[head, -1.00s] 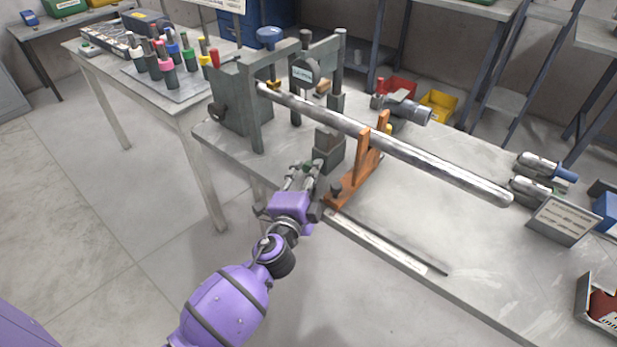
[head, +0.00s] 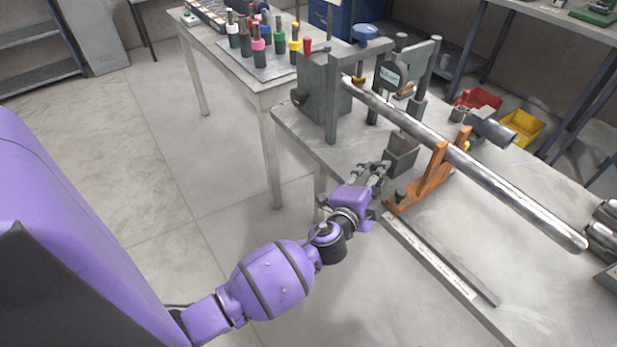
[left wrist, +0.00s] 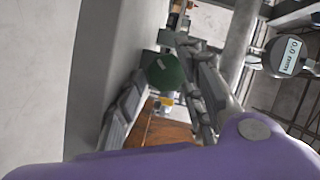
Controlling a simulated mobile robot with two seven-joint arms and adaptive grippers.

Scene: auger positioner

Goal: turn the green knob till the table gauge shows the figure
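The green knob (left wrist: 165,72) shows its round face in the left wrist view, below the grey workbench-side block. My left gripper (head: 374,172) is at the front edge of the bench, close to the small dark block (head: 401,155). In the left wrist view its two fingers (left wrist: 166,80) are apart, one on each side of the knob; I cannot tell whether they touch it. In the left wrist view the gauge (left wrist: 287,58) seems to read 0.0 mm. My right gripper is not in view.
A long metal tube (head: 480,175) lies across the bench, held by an orange support (head: 425,182) just right of my gripper. A flat strip (head: 440,262) lies along the bench's front edge. A side table (head: 262,98) with coloured-handled tools stands at the back left.

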